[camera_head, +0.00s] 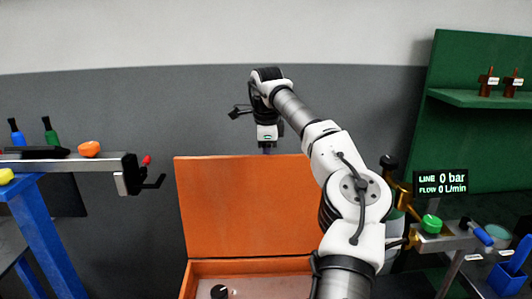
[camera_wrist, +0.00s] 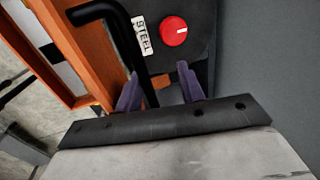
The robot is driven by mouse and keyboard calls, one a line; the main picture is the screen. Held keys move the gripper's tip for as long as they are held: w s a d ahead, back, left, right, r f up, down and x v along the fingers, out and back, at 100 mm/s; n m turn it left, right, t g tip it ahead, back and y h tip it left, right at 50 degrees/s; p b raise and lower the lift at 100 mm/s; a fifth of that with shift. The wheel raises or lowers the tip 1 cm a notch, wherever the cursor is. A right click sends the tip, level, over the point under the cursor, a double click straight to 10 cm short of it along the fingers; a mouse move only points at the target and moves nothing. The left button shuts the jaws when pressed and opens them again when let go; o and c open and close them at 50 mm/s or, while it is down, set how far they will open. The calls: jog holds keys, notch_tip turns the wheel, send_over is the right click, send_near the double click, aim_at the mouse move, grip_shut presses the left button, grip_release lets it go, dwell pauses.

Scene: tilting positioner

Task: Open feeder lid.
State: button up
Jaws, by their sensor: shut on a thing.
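The orange feeder lid (camera_head: 245,205) stands raised, close to upright, at the back of the orange feeder box (camera_head: 250,267) in the head view. My gripper (camera_head: 267,149) is at the lid's top edge, right of its middle; its fingertips are hard to make out there. In the wrist view, the two purple fingers of my gripper (camera_wrist: 160,88) are shut on a black bent handle (camera_wrist: 128,50), which runs down between them near the left finger. Part of the handle's lower end is hidden by the gripper. An orange frame (camera_wrist: 92,62) shows left of the handle.
A dark panel with a "STEEL" label (camera_wrist: 142,36) and red knob (camera_wrist: 174,31) is behind the fingers. A bench (camera_head: 70,164) with a clamp is at left. Valve fittings with a green knob (camera_head: 431,223) are at right, beside my arm. A green shelf (camera_head: 480,98) stands back right.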

jog(key=shift+r, duration=0.15)
notch_tip(320, 180, up, 13)
jog(key=s, duration=0.2)
jog(key=shift+s+r, duration=0.15)
jog(key=shift+s, duration=0.25)
dwell(0.3)
